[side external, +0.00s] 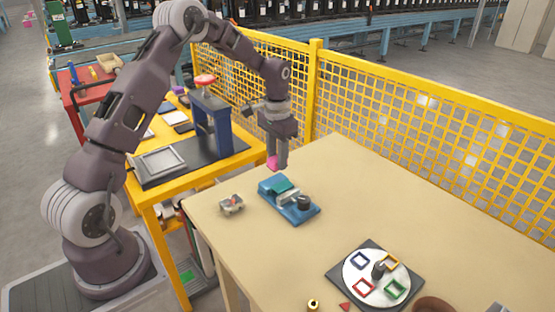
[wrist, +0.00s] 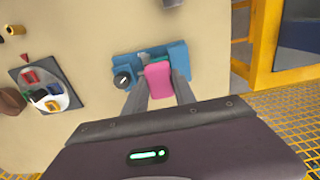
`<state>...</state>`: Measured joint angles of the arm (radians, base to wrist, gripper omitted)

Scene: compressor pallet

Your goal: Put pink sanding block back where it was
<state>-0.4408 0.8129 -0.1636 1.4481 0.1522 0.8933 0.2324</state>
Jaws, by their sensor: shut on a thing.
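My gripper (side external: 277,163) is shut on the pink sanding block (side external: 272,162) and holds it above the far-left part of the beige table, apart from the tabletop. In the wrist view the pink sanding block (wrist: 158,82) sits between the two fingers of my gripper (wrist: 160,88). Behind it there is a blue fixture (wrist: 178,54), partly hidden by the block and fingers. In the side view the blue fixture (side external: 300,213) stands on the table below and in front of the gripper, with a teal top part and a dark round knob.
A small grey metal part (side external: 231,204) lies left of the fixture. A round white plate with coloured frames (side external: 361,277) lies on a dark square base at the front. A yellow mesh fence (side external: 430,120) runs behind the table. A yellow bench (side external: 220,157) stands left.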

